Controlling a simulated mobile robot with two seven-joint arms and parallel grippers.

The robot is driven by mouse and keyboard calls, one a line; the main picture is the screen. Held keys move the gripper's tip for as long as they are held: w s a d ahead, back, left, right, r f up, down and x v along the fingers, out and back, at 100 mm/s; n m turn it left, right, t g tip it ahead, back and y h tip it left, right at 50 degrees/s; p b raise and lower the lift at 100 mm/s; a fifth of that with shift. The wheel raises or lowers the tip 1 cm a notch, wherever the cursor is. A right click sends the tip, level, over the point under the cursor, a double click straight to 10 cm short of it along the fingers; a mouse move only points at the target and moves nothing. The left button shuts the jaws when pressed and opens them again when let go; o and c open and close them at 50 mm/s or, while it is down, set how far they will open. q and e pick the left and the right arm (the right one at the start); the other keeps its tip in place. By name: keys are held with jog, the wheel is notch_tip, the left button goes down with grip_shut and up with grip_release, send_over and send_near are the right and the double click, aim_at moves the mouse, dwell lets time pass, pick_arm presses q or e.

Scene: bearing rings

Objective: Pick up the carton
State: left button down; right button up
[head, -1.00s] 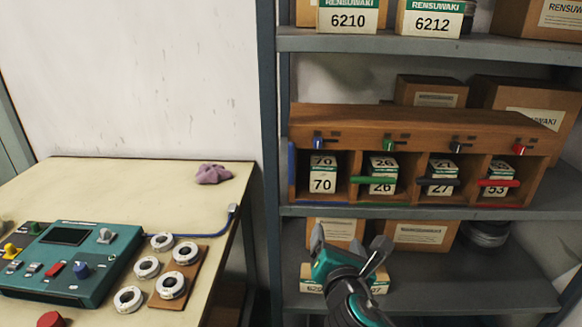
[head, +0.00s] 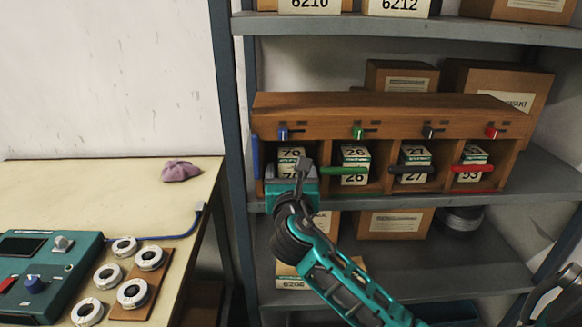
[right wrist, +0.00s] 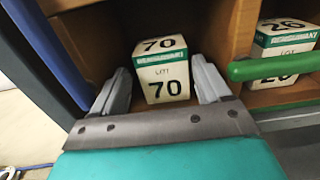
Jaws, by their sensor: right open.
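The carton marked 70 (right wrist: 163,68) is a small white and green box standing upright in the leftmost compartment of the wooden rack (head: 380,112). In the head view its upper part (head: 291,153) shows above my right gripper (head: 300,172), which hides the rest. In the right wrist view my right gripper (right wrist: 163,85) is open, with one finger on each side of the carton's front. I cannot tell if the fingers touch it. The blue bar (head: 256,157) stands upright at the rack's left side, clear of the compartment front.
Green (head: 345,171), black (head: 411,169) and red (head: 473,168) bars lie across the other compartments, each holding a carton. The green bar is close to the right of my gripper. A shelf (head: 400,32) runs above the rack. A workbench (head: 130,205) stands at left.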

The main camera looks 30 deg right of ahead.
jog(key=b+x, duration=0.1)
jog(key=x, duration=0.4)
jog(key=shift+w+d+f, duration=0.1)
jog(key=shift+d+f, duration=0.1)
jog(key=c, duration=1.2)
jog(key=shift+r, duration=0.15)
jog(key=shift+c, duration=0.3)
